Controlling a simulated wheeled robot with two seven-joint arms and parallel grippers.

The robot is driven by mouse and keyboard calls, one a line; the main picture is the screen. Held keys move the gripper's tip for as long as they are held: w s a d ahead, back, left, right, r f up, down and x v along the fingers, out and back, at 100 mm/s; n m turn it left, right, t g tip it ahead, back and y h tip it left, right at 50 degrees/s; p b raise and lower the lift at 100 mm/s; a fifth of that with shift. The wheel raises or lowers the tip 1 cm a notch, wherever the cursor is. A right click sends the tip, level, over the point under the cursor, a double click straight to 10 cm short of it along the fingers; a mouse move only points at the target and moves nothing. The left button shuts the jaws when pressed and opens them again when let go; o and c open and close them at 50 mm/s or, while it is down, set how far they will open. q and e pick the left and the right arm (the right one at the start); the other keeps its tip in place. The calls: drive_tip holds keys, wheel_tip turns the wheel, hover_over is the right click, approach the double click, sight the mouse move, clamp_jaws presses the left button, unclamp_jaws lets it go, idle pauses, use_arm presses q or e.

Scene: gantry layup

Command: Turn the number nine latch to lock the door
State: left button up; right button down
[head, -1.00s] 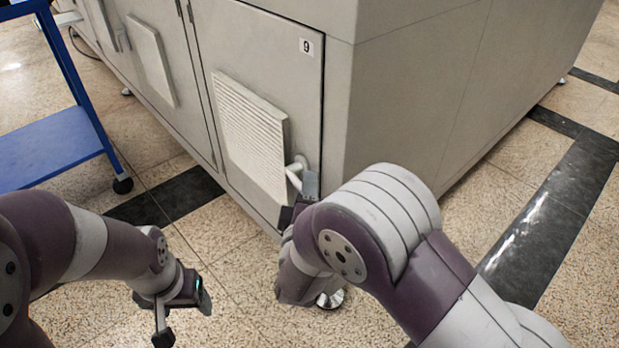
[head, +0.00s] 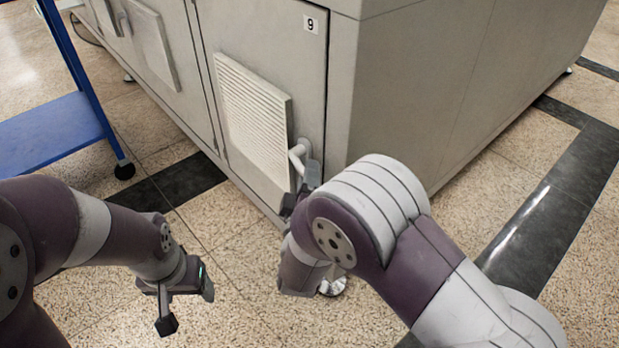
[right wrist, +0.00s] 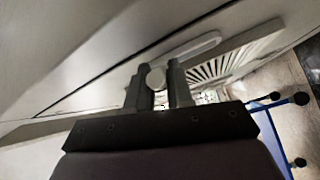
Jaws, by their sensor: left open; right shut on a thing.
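The door marked 9 (head: 262,50) is a grey cabinet panel at the right end of the cabinet front, and it looks flush with its frame. Its pale latch handle (head: 297,157) sits at the door's lower right edge, beside the louvred vent. My right gripper (head: 302,187) is at the latch, partly hidden by my wrist. In the right wrist view, its two fingers close on the latch's rounded pale part (right wrist: 155,78), with a pale bar reaching up and right. The exact latch angle is hard to tell. My left gripper (head: 187,306) is open and empty above the floor.
The louvred vent (head: 252,115) stands out from the door just left of the latch. A blue cart (head: 50,135) stands at the left. A cabinet foot (head: 333,286) shows below my right wrist. The speckled floor in front is clear.

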use_arm(q)
drive_tip(key=shift+f+b, duration=2.35)
drive_tip(key=shift+f, duration=0.35)
use_arm(e)
drive_tip(key=shift+w+a+f+m+t+h, duration=0.1)
drive_tip(key=shift+w+f+m+t+h, duration=0.1)
drive_tip(key=shift+f+m+t+h, duration=0.45)
drive_tip(key=shift+w+a+f+m+t+h, duration=0.15)
drive_tip(key=shift+m+t, duration=0.25)
drive_tip(key=shift+m, duration=0.55)
drive_tip(key=shift+w+a+f+m+t+h, duration=0.1)
drive_tip(key=shift+w+f+m+t+h, duration=0.2)
drive_tip(key=shift+m+t, duration=0.4)
drive_tip(key=shift+s+f, duration=0.1)
drive_tip(key=c, duration=1.1)
unclamp_jaws()
use_arm(q)
drive_tip(key=shift+r, duration=0.1)
drive_tip(key=shift+r+p, duration=2.45)
drive_tip(key=shift+p, duration=0.1)
use_arm(e)
drive_tip(key=v, duration=1.2)
drive_tip(key=shift+s, duration=0.35)
